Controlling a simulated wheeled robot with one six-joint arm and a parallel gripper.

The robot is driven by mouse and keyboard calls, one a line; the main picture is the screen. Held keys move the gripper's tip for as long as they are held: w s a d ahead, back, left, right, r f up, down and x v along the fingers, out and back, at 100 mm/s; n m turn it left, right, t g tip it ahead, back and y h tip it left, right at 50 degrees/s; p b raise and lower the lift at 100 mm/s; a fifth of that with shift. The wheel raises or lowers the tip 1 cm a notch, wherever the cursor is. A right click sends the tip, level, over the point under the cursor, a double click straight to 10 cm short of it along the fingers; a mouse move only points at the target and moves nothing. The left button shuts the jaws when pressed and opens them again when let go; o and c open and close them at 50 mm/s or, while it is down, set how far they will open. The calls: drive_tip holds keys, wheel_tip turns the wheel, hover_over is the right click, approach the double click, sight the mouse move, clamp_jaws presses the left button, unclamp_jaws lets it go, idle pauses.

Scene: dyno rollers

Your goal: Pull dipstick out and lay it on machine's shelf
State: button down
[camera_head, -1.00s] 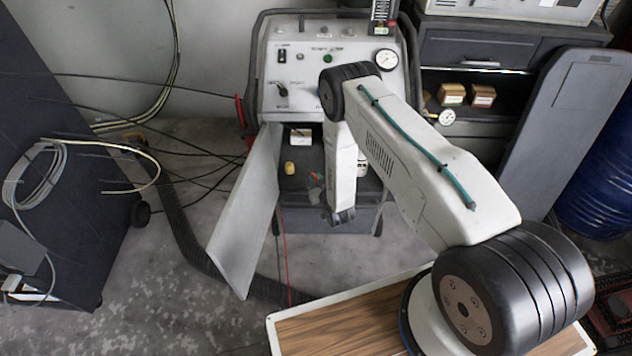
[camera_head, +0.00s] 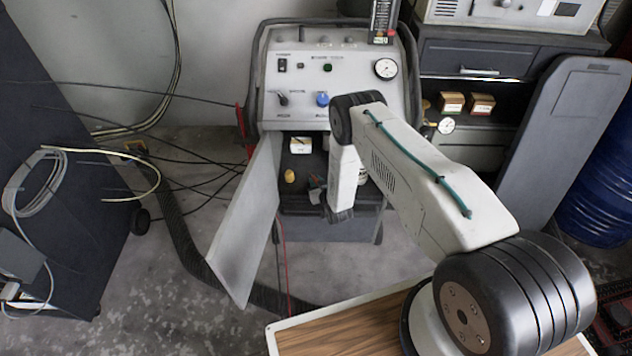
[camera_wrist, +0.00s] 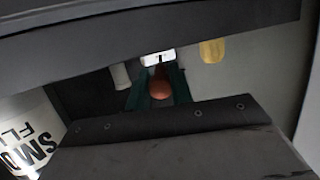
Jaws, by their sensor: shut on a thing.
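The machine (camera_head: 350,110) stands at the back, with a control panel above an open bay. Its dark shelf (camera_head: 300,200) lies in the bay. My gripper (camera_wrist: 158,90) has teal fingers and is shut on a rounded orange-red knob (camera_wrist: 161,89), which looks like the dipstick's handle. The rest of the dipstick is hidden. In the head view my gripper (camera_head: 315,183) is small and partly hidden by my arm, inside the bay above the shelf. I cannot tell whether the dipstick touches the shelf.
A white box (camera_head: 300,145) and a yellow object (camera_head: 289,175) are at the bay's left. A pale door panel (camera_head: 245,225) stands open at left. A white lettered can (camera_wrist: 28,140) is at the left in the wrist view. A dark edge (camera_wrist: 140,42) crosses above my gripper.

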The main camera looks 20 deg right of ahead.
drive_tip(key=shift+f, duration=0.25)
drive_tip(key=c, duration=1.2)
unclamp_jaws()
drive_tip(key=shift+o, duration=0.2)
drive_tip(key=v, duration=0.7)
drive_tip(key=shift+s, duration=0.35)
drive_tip(key=shift+r, duration=0.15)
